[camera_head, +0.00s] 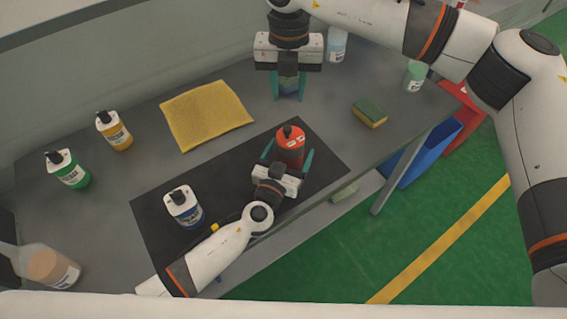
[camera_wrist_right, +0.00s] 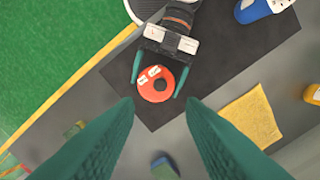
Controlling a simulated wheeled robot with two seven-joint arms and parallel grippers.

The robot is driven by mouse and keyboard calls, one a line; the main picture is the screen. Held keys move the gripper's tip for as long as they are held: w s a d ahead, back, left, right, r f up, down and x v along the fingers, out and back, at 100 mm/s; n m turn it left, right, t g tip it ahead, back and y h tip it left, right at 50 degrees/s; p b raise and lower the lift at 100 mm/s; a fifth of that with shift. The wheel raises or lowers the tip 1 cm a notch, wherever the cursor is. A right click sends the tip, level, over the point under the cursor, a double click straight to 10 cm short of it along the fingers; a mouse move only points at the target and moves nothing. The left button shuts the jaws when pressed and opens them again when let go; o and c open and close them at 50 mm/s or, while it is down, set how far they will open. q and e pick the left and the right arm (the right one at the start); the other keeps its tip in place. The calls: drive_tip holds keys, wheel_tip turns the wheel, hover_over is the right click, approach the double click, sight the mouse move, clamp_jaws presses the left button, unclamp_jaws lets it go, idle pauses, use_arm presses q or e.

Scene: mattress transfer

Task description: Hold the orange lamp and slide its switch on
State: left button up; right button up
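The orange lamp (camera_head: 290,147) stands on the black mat (camera_head: 240,184), its round top showing in the right wrist view (camera_wrist_right: 157,84). My left gripper (camera_head: 288,153) is open with one finger on each side of it; a narrow gap shows on the left side in the head view. In the right wrist view my left fingers (camera_wrist_right: 157,88) straddle the lamp closely. My right gripper (camera_head: 288,97) is open above the table behind the lamp. A small dark green-blue object (camera_head: 289,84) shows between its fingers, apparently unheld. I cannot make out the lamp's switch.
A yellow cloth (camera_head: 206,114) lies left of my right gripper. A blue-label bottle (camera_head: 184,208) stands on the mat; green (camera_head: 68,170) and yellow (camera_head: 114,131) bottles stand further left. A sponge (camera_head: 369,112) lies at right. The grey table (camera_head: 336,125) ends at the front right.

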use_arm(q)
drive_tip(key=shift+w+d, duration=0.1)
drive_tip(key=shift+w, duration=0.15)
